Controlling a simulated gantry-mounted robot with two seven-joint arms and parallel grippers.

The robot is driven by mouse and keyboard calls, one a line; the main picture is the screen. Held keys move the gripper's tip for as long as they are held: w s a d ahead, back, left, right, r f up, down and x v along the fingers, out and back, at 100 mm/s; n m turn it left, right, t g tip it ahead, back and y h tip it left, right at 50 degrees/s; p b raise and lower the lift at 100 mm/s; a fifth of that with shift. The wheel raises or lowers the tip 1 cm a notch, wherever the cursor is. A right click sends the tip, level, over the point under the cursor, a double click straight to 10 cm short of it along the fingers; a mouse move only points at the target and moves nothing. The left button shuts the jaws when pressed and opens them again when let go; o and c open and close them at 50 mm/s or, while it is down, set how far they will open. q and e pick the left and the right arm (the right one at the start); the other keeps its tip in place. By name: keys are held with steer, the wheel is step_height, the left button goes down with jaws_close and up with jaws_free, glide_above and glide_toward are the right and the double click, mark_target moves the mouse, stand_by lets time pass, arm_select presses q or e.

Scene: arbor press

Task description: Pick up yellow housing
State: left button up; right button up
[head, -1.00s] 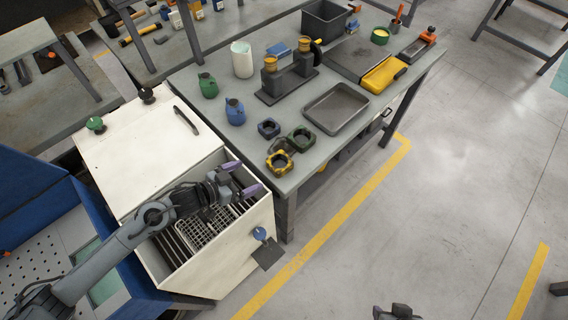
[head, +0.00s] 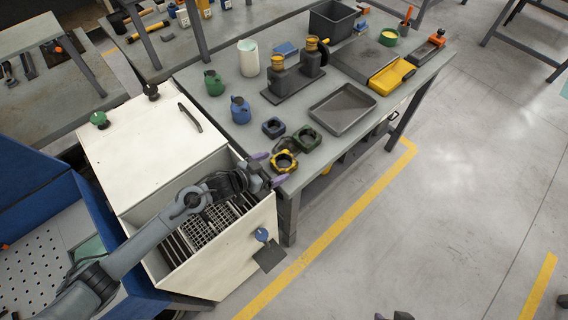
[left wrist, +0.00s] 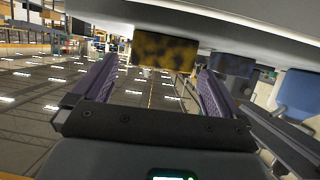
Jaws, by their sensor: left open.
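The yellow housing (head: 283,161), an octagonal ring with a round opening, lies on the near left corner of the grey workbench (head: 336,148). My left gripper (head: 268,168) is open, with its purple fingers just left of the housing at the bench corner. In the left wrist view the housing's mottled yellow side (left wrist: 165,51) shows ahead, between and beyond the two fingers (left wrist: 158,72). I see no contact, and the gap is hard to judge.
A green housing (head: 307,138) and a dark blue housing (head: 273,127) lie close behind the yellow one. A grey tray (head: 342,109) is to the right. The open white drawer (head: 262,215) with racks is below my left arm.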

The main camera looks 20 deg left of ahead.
arm_select(q)
steer(key=shift+x, duration=0.95)
steer(key=shift+r, duration=0.1)
steer(key=c, duration=1.2)
steer(key=shift+r, duration=0.1)
